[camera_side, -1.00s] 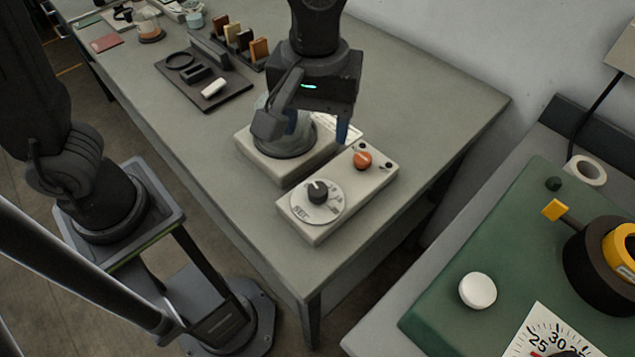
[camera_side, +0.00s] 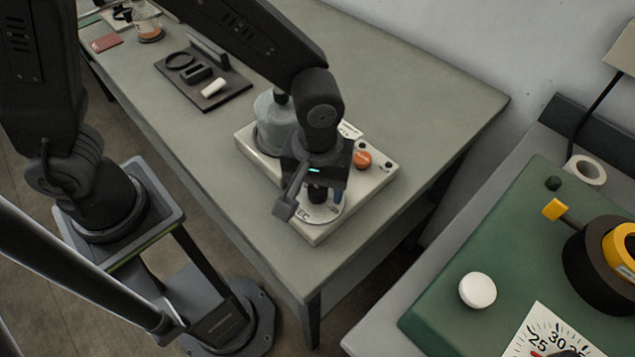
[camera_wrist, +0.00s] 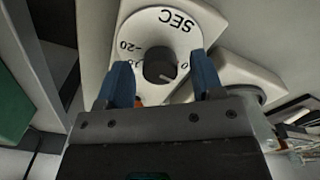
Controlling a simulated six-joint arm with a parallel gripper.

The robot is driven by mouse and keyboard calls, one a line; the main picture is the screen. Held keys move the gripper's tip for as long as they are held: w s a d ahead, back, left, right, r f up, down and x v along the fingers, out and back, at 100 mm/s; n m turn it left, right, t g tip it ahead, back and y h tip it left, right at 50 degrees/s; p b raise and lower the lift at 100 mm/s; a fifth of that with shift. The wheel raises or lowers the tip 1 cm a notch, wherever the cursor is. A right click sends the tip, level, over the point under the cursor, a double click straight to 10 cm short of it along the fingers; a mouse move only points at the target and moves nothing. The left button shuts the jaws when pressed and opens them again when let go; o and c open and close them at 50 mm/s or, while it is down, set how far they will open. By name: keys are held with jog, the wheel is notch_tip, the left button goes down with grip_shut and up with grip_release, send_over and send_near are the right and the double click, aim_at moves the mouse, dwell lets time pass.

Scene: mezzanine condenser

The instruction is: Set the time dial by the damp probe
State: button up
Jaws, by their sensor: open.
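The time dial is a round pale plate (camera_wrist: 190,40) marked SEC, with numbers and a dark knob (camera_wrist: 160,64) at its centre. A short white mark on the knob points to the lower right in the wrist view. In the side view the dial plate (camera_side: 322,214) is partly covered by my gripper (camera_side: 322,198), which is above it, pointing down. In the wrist view my open gripper (camera_wrist: 160,62) has one blue finger on each side of the knob, with a gap at both sides. I cannot tell which thing is the damp probe.
An orange knob (camera_side: 362,159) sits on the same pale box (camera_side: 375,183), close behind my gripper. A clear domed vessel (camera_side: 273,122) stands on a pale base beside it. A dark tray (camera_side: 232,92) lies farther back.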

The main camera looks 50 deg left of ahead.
jog(key=shift+f, duration=0.1)
jog(key=shift+c, duration=0.4)
jog(key=c, duration=0.8)
jog(key=shift+c, duration=0.2)
